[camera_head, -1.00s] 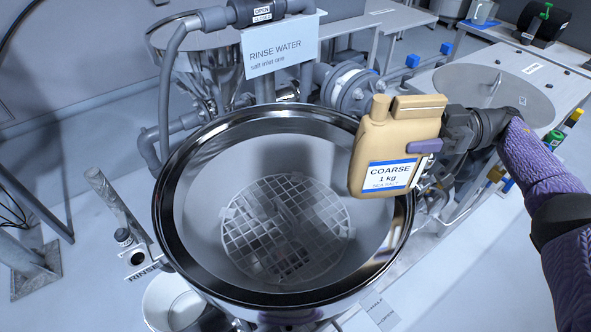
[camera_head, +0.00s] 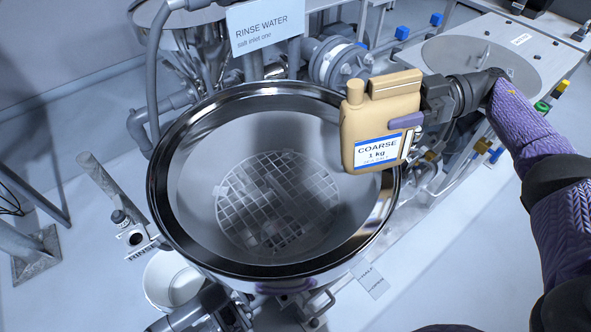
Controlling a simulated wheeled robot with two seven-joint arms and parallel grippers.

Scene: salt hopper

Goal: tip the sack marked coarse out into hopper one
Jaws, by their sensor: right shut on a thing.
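The sack marked coarse is a tan container (camera_head: 382,120) with a white and blue label reading "COARSE 1 kg". It is upright, above the right rim of the round metal hopper. My right gripper (camera_head: 408,119) is shut on it from the right side, a purple finger pad across its face. The hopper (camera_head: 170,215) has a shiny rim and a round grid (camera_head: 277,205) low inside. A sign (camera_head: 264,30) behind it reads "RINSE WATER salt inlet one".
Pipes and a flanged valve (camera_head: 342,68) stand behind the hopper. A table with a round grey lid (camera_head: 480,65) is at the back right. A white bucket (camera_head: 172,280) and a post marked "RINSE" (camera_head: 137,238) stand at the lower left. The floor at the right is clear.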

